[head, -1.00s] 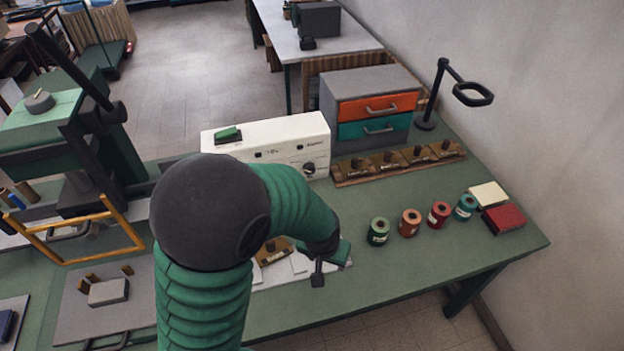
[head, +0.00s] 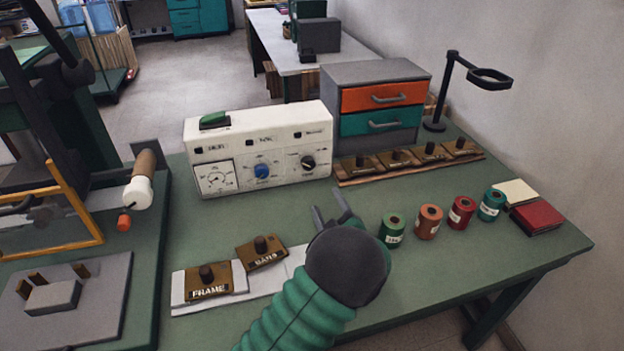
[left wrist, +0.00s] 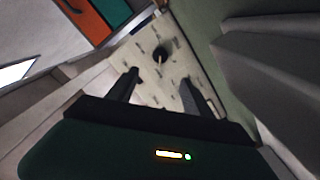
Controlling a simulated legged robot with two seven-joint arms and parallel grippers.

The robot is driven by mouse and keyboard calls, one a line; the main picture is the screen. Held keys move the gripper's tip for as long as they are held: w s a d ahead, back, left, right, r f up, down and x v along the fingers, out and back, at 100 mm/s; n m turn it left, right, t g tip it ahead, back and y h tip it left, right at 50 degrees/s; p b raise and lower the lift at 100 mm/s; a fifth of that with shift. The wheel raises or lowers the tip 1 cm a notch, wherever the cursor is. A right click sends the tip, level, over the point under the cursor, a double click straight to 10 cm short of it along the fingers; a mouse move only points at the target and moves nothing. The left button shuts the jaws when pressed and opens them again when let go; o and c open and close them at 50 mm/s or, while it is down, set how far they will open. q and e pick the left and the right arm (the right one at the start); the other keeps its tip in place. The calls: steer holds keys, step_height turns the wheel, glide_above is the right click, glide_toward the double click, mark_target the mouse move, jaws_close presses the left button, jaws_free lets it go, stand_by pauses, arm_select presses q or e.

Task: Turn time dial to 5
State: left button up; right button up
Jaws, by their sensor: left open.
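A white control box (head: 262,150) stands on the green table, with its front panel in full view. The labels are too small to read, so I cannot tell which knob is the time dial. My left gripper (head: 331,211) is open and empty, in front of the box and apart from it. In the left wrist view, a black knob (left wrist: 161,55) on the pale panel shows ahead of and between the open fingers (left wrist: 158,92).
A drawer unit (head: 368,73) stands behind, right of the box. A wooden rack (head: 410,168) holds several brown blocks. Several spools (head: 430,221) stand at right. Two labelled blocks (head: 262,253) lie left of my gripper. Green table is clear between box and blocks.

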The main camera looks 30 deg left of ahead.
mark_target(310, 166)
arm_select(q)
steer(key=b+x, duration=0.1)
steer(key=x, duration=1.4)
steer(key=shift+w+a, duration=0.2)
steer(key=shift+a, duration=0.05)
steer(key=shift+c, duration=0.2)
jaws_close()
steer(key=shift+r+m+p, duration=0.1)
steer(key=shift+m+p, duration=0.4)
steer(key=shift+m, duration=0.9)
steer(key=shift+o, duration=0.2)
jaws_free()
